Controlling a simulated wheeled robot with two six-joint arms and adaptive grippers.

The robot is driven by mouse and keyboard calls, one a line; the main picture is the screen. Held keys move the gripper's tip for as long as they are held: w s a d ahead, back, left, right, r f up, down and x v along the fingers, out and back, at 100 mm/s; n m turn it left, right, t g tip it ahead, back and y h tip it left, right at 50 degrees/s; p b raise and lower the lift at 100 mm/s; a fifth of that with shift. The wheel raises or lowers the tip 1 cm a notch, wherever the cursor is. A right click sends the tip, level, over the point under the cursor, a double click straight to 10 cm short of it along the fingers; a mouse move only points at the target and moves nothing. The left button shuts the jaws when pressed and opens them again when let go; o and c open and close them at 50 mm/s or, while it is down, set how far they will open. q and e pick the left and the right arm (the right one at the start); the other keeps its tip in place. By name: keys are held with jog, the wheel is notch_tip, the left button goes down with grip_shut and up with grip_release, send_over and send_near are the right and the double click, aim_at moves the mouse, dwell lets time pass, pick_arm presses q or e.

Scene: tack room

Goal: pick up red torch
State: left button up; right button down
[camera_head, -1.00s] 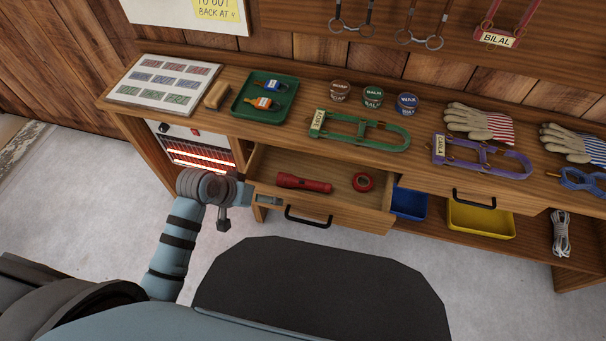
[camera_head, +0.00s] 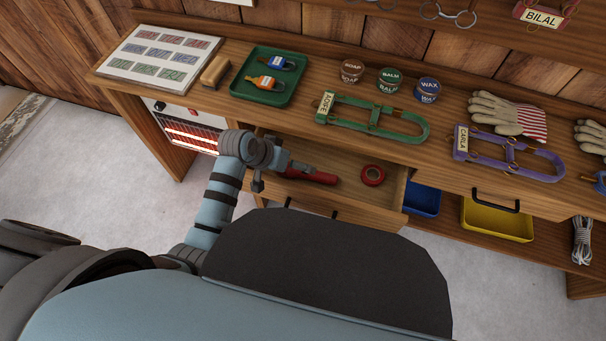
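The red torch (camera_head: 318,177) lies in the open wooden drawer (camera_head: 392,185) under the bench top. Its right end shows; the left part is hidden behind my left gripper. My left gripper (camera_head: 303,169) reaches over the drawer from the left, at or just above the torch. I cannot tell whether its fingers are apart or whether they touch the torch. My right gripper is not in view.
A red tape roll (camera_head: 373,175) lies right of the torch in the drawer. A glowing heater (camera_head: 190,135) stands left of the drawer. On the bench are a green tray (camera_head: 290,90), a green stirrup-like piece (camera_head: 375,120) and several tins. Blue (camera_head: 424,200) and yellow (camera_head: 497,220) bins sit below.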

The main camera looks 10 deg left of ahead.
pick_arm(q)
jog(key=b+x, duration=0.1)
jog(key=x, duration=0.1)
jog(key=shift+d+f, duration=0.1)
jog(key=shift+f, duration=0.35)
jog(key=shift+r, duration=0.1)
jog(key=c, duration=1.2)
jog(key=shift+s, duration=0.2)
jog(key=c, duration=1)
